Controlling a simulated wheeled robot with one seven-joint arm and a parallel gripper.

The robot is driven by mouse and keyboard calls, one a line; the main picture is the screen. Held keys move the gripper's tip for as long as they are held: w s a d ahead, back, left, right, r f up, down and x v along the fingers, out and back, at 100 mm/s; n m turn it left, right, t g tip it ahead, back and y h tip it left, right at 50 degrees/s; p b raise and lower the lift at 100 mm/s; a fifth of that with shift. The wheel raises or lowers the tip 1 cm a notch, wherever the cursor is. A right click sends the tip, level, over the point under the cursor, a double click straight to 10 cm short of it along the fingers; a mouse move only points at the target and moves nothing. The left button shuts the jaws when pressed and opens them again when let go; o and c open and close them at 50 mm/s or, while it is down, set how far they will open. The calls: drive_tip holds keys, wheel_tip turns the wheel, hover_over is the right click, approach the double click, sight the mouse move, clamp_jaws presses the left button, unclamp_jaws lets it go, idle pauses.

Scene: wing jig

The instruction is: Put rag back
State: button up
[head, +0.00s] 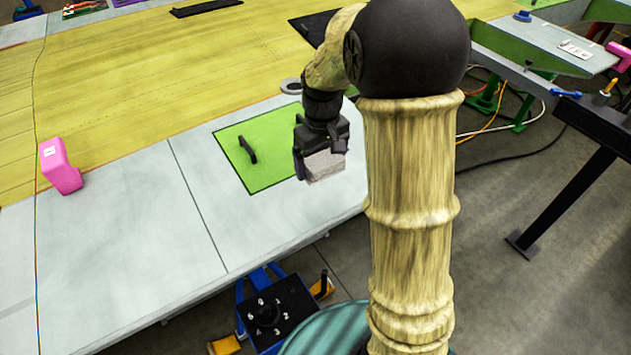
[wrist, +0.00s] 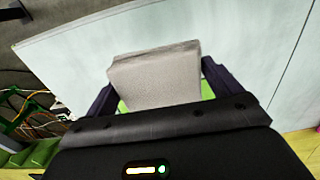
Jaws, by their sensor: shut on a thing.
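My gripper (wrist: 154,88) is shut on a pale grey folded rag (wrist: 155,75), which fills the space between its fingers in the wrist view. In the head view the rag (head: 324,166) hangs below my gripper (head: 318,150), near the right side of a green mat (head: 262,165) on the light wing panel. The rag looks held above the surface, but its exact height is hard to tell. Part of the green mat is hidden behind my gripper.
A dark curved handle-like item (head: 248,149) lies on the green mat. A pink block-like tool (head: 60,167) stands at the left on the panel (head: 120,240). A black numbered box (head: 270,313) sits below the panel's front edge.

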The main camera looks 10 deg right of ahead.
drive_tip(key=shift+w, duration=0.35)
drive_tip(key=shift+s, duration=0.1)
drive_tip(key=shift+s, duration=0.1)
drive_tip(key=p, duration=0.1)
hover_over(320, 196)
drive_tip(key=shift+f, duration=3.1)
drive_tip(key=shift+f+p, duration=0.7)
drive_tip(key=shift+f, duration=1.15)
